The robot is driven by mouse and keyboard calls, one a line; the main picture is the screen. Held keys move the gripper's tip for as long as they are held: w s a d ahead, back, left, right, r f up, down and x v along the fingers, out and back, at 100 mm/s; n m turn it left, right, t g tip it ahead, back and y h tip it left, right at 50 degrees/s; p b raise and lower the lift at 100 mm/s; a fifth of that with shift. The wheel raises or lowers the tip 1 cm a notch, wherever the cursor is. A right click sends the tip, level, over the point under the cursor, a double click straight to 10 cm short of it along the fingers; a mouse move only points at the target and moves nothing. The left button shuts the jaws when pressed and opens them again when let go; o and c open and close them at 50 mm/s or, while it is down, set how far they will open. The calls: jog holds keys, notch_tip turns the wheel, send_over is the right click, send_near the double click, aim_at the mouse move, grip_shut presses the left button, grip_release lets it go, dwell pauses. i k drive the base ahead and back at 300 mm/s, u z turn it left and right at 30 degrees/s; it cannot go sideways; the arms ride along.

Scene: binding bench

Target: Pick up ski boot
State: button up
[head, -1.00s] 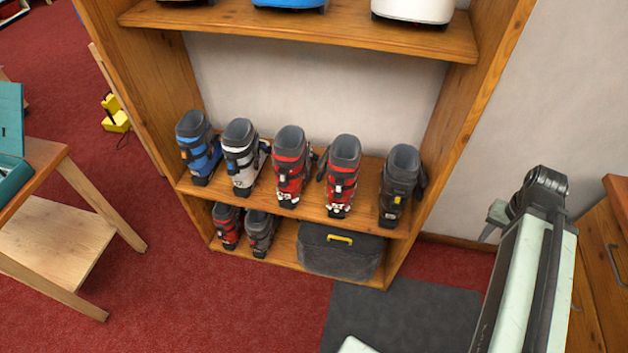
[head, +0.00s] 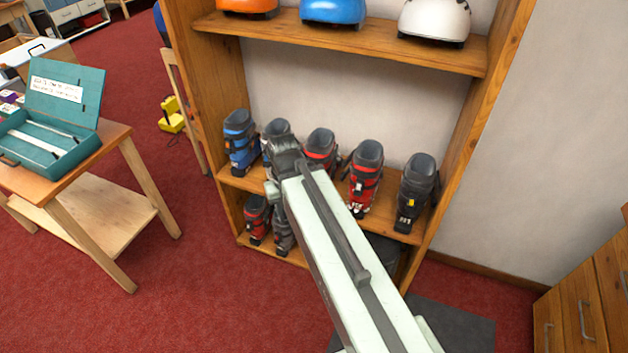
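Ski boots stand in a row on the middle shelf. A blue boot (head: 240,145) is at the left. A white-and-grey boot (head: 276,130) is mostly hidden behind my arm. A red boot (head: 320,143) is partly covered by the arm. A second red boot (head: 364,180) and a dark grey boot (head: 415,190) stand to the right. On the bottom shelf are a small red boot (head: 257,220) and a partly covered grey boot (head: 284,238). My gripper (head: 271,188) shows only as a pale edge beside the arm's dark end, in front of the white-and-grey boot. Its fingers cannot be made out.
The wooden shelf unit (head: 205,75) has side walls around the boots. Orange, blue (head: 333,12) and white helmets sit on the upper shelf. A small table (head: 115,135) with a teal case (head: 70,140) is at left. Drawers (head: 590,300) stand at right. Red carpet is clear at front left.

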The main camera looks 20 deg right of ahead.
aim_at(366, 175)
jog(key=u, duration=0.4)
jog(key=i, duration=1)
jog(key=z, duration=0.05)
